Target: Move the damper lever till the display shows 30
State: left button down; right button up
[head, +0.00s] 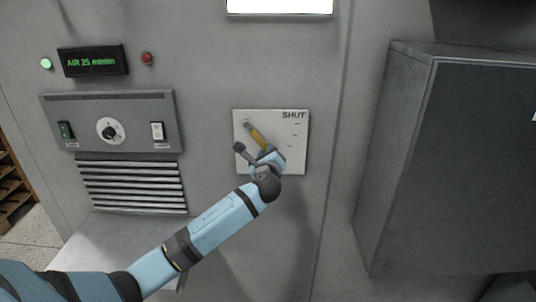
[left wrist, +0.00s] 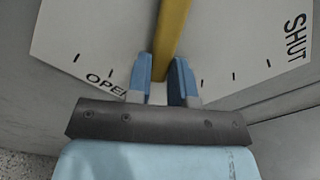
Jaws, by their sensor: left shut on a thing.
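The damper lever is a yellow bar (head: 257,136) on a white plate (head: 297,150) fixed to the grey wall. It slants from upper left to lower right in the head view. The plate reads SHUT at its top right, and OPEN shows in the left wrist view. My left gripper (head: 267,155) is shut on the lever near its lower end. In the left wrist view its blue fingers (left wrist: 165,78) stand on both sides of the yellow bar (left wrist: 172,30). The display (head: 93,61) shows green text reading AIR 25 and a blurred unit. My right gripper is not in view.
A control panel (head: 109,107) with a dial and two switches is left of the plate, above a slatted vent (head: 132,186). A green lamp (head: 46,63) and a red lamp (head: 147,58) flank the display. A large grey cabinet (head: 458,165) juts out at right.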

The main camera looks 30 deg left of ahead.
pick_arm(q)
jog(key=shift+s+a+m+p, duration=0.25)
jog(key=shift+m+p, duration=0.25)
jog(key=shift+p, duration=0.3)
jog(key=shift+a+f+m, duration=0.25)
jog(key=shift+f+m, duration=0.05)
jog(key=shift+f, duration=0.05)
jog(key=c, duration=1)
grip_release()
jog(key=v, duration=1.4)
jog(key=shift+b, duration=0.4)
